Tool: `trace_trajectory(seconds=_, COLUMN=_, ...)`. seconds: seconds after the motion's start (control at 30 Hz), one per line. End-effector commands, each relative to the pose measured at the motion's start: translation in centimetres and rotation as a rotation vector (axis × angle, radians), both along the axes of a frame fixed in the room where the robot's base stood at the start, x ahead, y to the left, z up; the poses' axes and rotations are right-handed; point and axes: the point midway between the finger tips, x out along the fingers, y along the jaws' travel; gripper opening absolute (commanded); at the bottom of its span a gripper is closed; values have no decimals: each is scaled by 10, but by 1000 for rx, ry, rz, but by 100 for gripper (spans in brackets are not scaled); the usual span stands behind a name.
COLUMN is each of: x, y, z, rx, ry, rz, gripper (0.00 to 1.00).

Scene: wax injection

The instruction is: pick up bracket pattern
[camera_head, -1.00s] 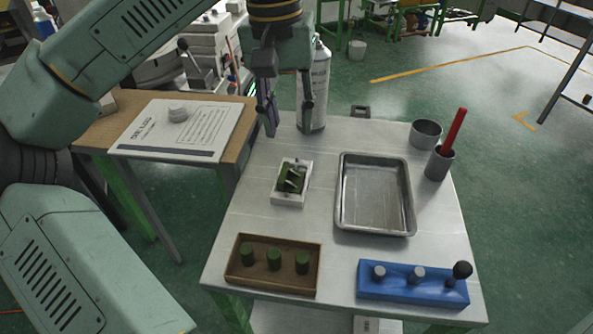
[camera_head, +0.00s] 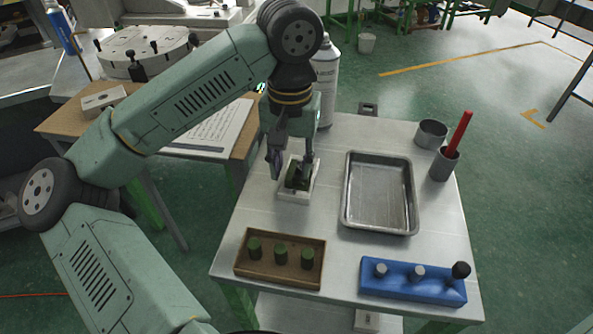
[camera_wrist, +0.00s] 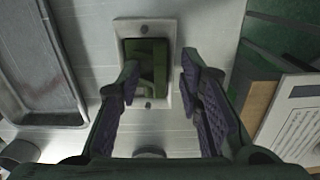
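The bracket pattern (camera_head: 297,178) is a dark green wax piece in a small white holder (camera_head: 296,195) on the metal table. In the wrist view the green bracket pattern (camera_wrist: 147,62) lies in the white holder (camera_wrist: 123,27), ahead of and between the fingers. My gripper (camera_head: 291,170) is just above the holder, pointing down. In the wrist view my gripper (camera_wrist: 160,85) is open, with a finger to each side and nothing between the pads. The fingers partly hide the pattern in the head view; whether they touch the holder cannot be told.
A metal tray (camera_head: 347,205) is right of the holder. A brown box with green plugs (camera_head: 280,280) and a blue block with pegs (camera_head: 412,293) are at the front. A spray can (camera_head: 325,85) stands close behind my gripper. Cups (camera_head: 432,134) are at the back right.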

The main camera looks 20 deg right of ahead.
Motion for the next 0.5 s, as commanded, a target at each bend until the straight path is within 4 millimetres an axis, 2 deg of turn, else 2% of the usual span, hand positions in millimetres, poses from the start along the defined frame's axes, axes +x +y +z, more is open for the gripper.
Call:
trace_trajectory(seconds=0.27, x=0, y=0, z=-4, rx=-1, ry=-2, rz=1, gripper=33)
trace_trajectory(seconds=0.5, x=0, y=0, z=-3, rx=-1, ry=-2, rz=1, gripper=17)
